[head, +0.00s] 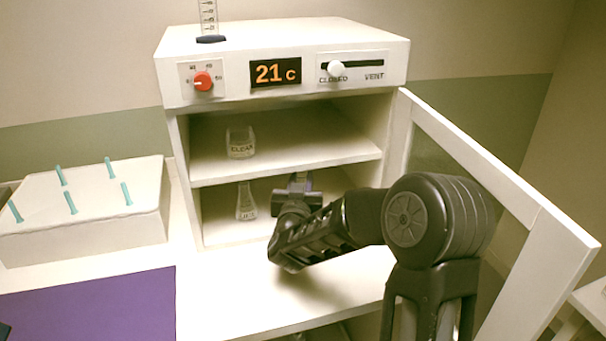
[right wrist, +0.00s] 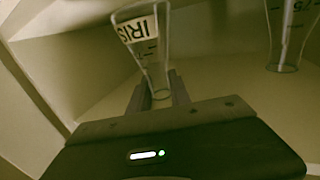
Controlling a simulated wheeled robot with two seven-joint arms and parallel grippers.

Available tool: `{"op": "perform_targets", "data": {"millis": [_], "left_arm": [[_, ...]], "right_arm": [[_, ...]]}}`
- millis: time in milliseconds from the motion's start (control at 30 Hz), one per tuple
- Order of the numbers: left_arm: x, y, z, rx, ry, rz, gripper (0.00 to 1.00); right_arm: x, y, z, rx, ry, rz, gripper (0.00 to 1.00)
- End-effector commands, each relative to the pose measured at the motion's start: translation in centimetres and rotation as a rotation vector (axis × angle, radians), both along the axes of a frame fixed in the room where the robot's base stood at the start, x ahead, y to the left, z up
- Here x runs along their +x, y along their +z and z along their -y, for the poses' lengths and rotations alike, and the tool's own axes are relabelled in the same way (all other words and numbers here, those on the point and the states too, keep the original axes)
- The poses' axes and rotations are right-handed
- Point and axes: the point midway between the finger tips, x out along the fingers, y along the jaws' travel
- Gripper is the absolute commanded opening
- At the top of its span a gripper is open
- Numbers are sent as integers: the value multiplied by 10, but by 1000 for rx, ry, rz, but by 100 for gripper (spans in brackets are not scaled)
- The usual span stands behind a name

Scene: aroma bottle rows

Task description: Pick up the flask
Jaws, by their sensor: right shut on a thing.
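A clear glass flask with an IRIS label (right wrist: 152,42) stands between the fingers of my right gripper (right wrist: 160,92) in the right wrist view. The gripper is shut on its narrow part. In the head view my right gripper (head: 297,186) reaches into the lower compartment of the open cabinet, and the held flask is mostly hidden by the gripper. Another labelled glass flask (head: 246,203) stands on the lower floor to the left of the gripper; a second glass also shows in the right wrist view (right wrist: 287,35).
The cabinet (head: 182,215) has a middle shelf (head: 300,157) with a CLEAR-labelled beaker (head: 240,143) above. Its door (head: 535,235) stands open to the right of my arm. A peg block (head: 90,235) and purple mat (head: 95,305) are at left. A measuring cylinder (head: 209,20) stands on top.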

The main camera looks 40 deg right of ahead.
Motion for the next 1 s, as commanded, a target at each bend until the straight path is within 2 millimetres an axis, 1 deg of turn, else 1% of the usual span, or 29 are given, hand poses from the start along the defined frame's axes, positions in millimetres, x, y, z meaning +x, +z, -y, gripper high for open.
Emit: {"op": "perform_targets", "data": {"millis": [33,100,300,400,500,700,1000], "left_arm": [[0,-4,0,0,0,0,19],[0,-7,0,0,0,0,19],[0,-13,0,0,0,1,19],[0,-15,0,0,-1,1,19],[0,-16,0,0,-1,1,19],[0,-16,0,0,-1,1,19],[0,-16,0,0,-1,0,19]], "right_arm": [[-9,-1,-10,2,4,1,0],[-24,-1,-22,1,4,2,0],[-61,0,-55,0,3,3,0],[-75,0,-66,-1,2,2,0],[-85,0,-75,2,2,1,0],[-93,0,-81,1,0,1,0],[-93,0,-81,1,0,1,0]]}}
